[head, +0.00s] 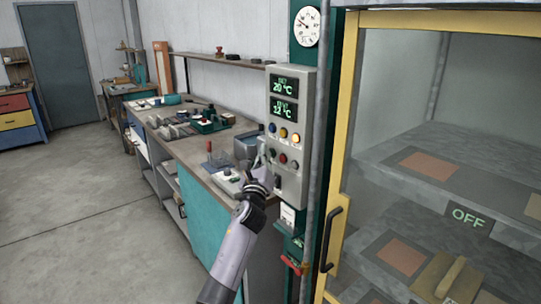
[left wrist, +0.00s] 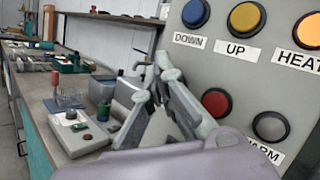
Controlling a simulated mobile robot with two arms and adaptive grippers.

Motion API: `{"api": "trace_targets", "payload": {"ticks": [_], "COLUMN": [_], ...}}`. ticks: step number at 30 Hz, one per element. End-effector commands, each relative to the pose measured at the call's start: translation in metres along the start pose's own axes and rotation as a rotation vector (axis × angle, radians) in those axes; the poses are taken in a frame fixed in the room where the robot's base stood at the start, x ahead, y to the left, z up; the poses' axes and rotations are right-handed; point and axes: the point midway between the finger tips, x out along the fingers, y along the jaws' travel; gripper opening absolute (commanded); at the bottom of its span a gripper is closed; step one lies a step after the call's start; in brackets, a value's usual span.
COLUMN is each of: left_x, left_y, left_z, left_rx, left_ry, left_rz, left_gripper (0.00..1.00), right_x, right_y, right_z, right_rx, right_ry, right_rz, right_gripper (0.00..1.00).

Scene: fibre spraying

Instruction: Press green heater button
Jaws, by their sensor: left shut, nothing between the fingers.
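A grey control panel (head: 290,180) with two green-lit displays stands right of the workbench. In the left wrist view its upper row has a blue button (left wrist: 196,13) labelled DOWN, a yellow button (left wrist: 244,18) labelled UP and an orange button (left wrist: 308,30) whose label begins HEAT. Below are a red button (left wrist: 215,102) and a dark button (left wrist: 270,126). I see no green button on the panel. My left gripper (head: 263,161) is shut and empty, at the panel's lower left; in the left wrist view its fingertips (left wrist: 156,66) are left of the buttons. Contact cannot be told.
A workbench (head: 199,150) with tools runs along the wall. A yellow-framed glass cabinet (head: 347,110) with an OFF sign (head: 468,217) stands at right. The floor at left is clear.

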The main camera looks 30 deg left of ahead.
Motion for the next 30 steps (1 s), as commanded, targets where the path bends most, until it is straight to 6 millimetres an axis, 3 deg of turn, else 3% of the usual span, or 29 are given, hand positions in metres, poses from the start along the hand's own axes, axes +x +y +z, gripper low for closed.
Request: {"api": "trace_targets", "payload": {"ticks": [30], "left_x": [-0.011], "left_y": [0.008], "left_z": [0.007], "left_rx": [0.0], "left_ry": [0.0], "left_rz": [0.0], "left_gripper": [0.0], "right_x": [-0.009], "right_y": [-0.002], "right_z": [-0.001], "right_rx": [0.001], "right_ry": [0.0], "right_rz": [-0.002], "right_gripper": [0.73]}}
